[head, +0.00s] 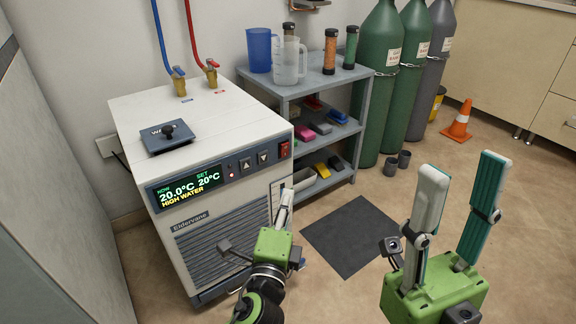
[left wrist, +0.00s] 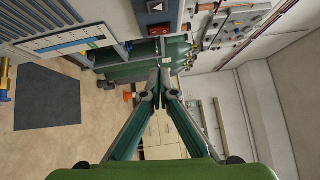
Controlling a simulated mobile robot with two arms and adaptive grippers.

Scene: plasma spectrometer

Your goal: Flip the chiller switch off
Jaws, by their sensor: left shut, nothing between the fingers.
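The chiller (head: 215,215) is a cream box with a blue control strip; its display (head: 188,187) is lit and reads 20.0°C, set 20°C, HIGH WATER. Its red rocker switch (head: 284,149) is at the right end of the strip, and the left wrist view shows it at the top (left wrist: 159,26). I cannot tell the rocker's tilt. My left gripper (head: 287,194) is shut and empty, below the switch in the head view and apart from it in the wrist view (left wrist: 160,76). My right gripper (head: 461,168) is open and empty, well to the right.
A grey shelf (head: 320,80) with jugs, bottles and coloured items stands right of the chiller. Green gas cylinders (head: 378,70) stand behind it. A dark mat (head: 350,236) lies on open floor, and an orange cone (head: 458,122) is further back.

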